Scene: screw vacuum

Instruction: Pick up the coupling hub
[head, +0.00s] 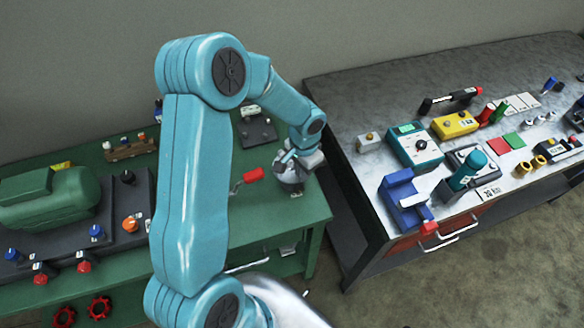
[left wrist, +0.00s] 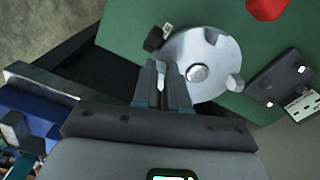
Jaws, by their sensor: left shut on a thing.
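The coupling hub is a round silver disc with a raised centre and lugs near its rim. In the left wrist view the coupling hub (left wrist: 215,60) is just beyond my fingers, over the green bench. My left gripper (left wrist: 163,82) is shut on a silver lug at its near edge. In the head view the coupling hub (head: 289,177) shows as a small grey shape at the right end of the green bench. My left gripper (head: 296,160) reaches down onto it and hides part of it. I cannot tell whether the hub touches the bench. My right gripper is not in view.
A red-handled crank (head: 252,175) lies just left of the hub. A dark plate (head: 257,132) lies behind it. A green motor (head: 48,196) stands at the far left. A gap separates the green bench from the grey workbench (head: 345,105), which bears a blue vise (head: 405,203) and several tools.

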